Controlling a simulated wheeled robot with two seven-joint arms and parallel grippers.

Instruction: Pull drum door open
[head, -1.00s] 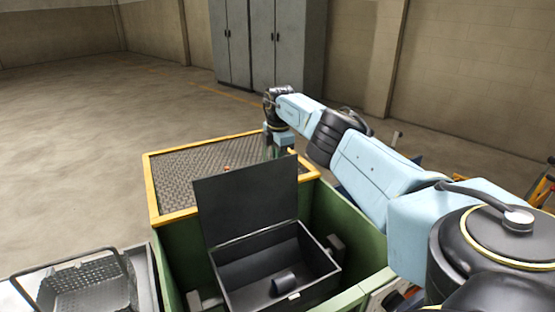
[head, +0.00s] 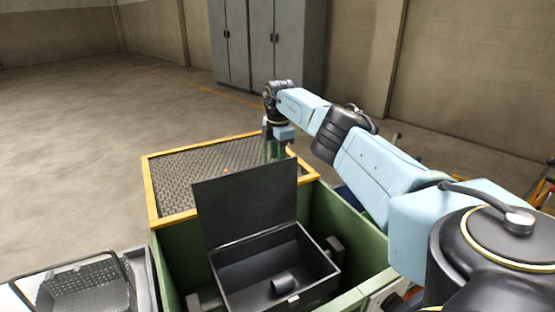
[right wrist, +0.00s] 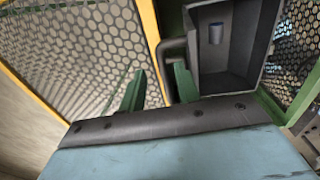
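The drum door (head: 246,205) is a dark flat panel standing steeply up from the back edge of the open dark box-shaped drum (head: 322,262). A short dark cylinder (head: 284,282) lies inside the drum; it also shows in the right wrist view (right wrist: 215,33). My right gripper (head: 274,152) is just behind the door's upper right corner, above the mesh deck. Any contact with the door cannot be told. My left gripper is out of view.
A green housing (head: 345,225) surrounds the drum. Behind it lies a mesh deck (head: 185,172) with a yellow frame (head: 151,190). A wire basket (head: 85,285) sits at the lower left. Grey cabinets (head: 262,45) stand at the back wall. The floor on the left is clear.

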